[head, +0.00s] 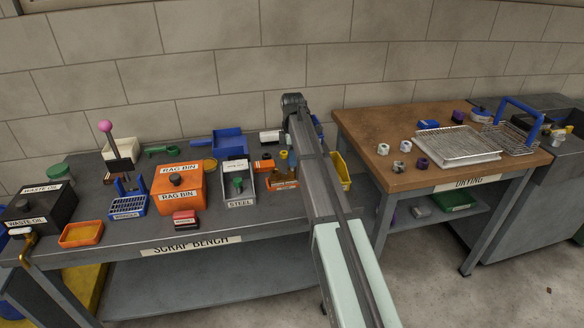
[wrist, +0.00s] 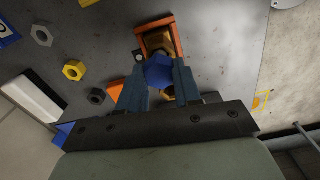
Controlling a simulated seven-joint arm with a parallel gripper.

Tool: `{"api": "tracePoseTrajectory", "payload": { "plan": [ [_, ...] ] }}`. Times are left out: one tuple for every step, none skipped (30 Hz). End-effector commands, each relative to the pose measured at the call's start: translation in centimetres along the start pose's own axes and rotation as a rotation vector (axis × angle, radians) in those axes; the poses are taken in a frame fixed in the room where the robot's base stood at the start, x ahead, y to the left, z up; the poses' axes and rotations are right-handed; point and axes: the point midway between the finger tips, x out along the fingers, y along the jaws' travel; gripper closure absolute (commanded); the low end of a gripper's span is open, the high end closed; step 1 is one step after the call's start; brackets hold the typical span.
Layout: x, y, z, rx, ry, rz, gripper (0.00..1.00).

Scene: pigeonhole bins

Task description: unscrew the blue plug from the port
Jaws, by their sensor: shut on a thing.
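My gripper (wrist: 159,78) shows in the wrist view with its two blue-grey fingers shut on the blue plug (wrist: 158,68), one on each side. The plug is a blue faceted head. Behind it is an orange-edged holder (wrist: 172,19) with brass-coloured parts inside. The port itself is hidden behind the plug and fingers, so I cannot tell whether the plug is still seated in it.
Yellow (wrist: 75,70) and dark (wrist: 96,96) nuts lie loose on the grey bench beside the fingers. In the head view an orange rag bin (head: 179,188) and a grey steel bin (head: 239,187) stand left of my arm. A wooden drying table (head: 400,178) stands at right.

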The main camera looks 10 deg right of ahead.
Motion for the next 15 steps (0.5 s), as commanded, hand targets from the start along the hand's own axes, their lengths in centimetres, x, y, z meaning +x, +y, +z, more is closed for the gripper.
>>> {"api": "tracePoseTrajectory", "payload": {
  "plan": [
    [-0.1, 0.0, 0.0, 0.0, 0.0, 0.0, 1.0],
    [-0.2, 0.0, 0.0, 0.0, 0.0, 0.0, 1.0],
    [-0.3, 0.0, 0.0, 0.0, 0.0, 0.0, 1.0],
    [-0.3, 0.0, 0.0, 0.0, 0.0, 0.0, 1.0],
    [-0.3, 0.0, 0.0, 0.0, 0.0, 0.0, 1.0],
    [-0.4, 0.0, 0.0, 0.0, 0.0, 0.0, 1.0],
    [-0.4, 0.0, 0.0, 0.0, 0.0, 0.0, 1.0],
    [-0.4, 0.0, 0.0, 0.0, 0.0, 0.0, 1.0],
    [-0.5, 0.0, 0.0, 0.0, 0.0, 0.0, 1.0],
    [-0.6, 0.0, 0.0, 0.0, 0.0, 0.0, 1.0],
    [-0.7, 0.0, 0.0, 0.0, 0.0, 0.0, 1.0],
    [-0.9, 0.0, 0.0, 0.0, 0.0, 0.0, 1.0],
    [-1.0, 0.0, 0.0, 0.0, 0.0, 0.0, 1.0],
    [-1.2, 0.0, 0.0, 0.0, 0.0, 0.0, 1.0],
    [-1.4, 0.0, 0.0, 0.0, 0.0, 0.0, 1.0]
  ]
}}
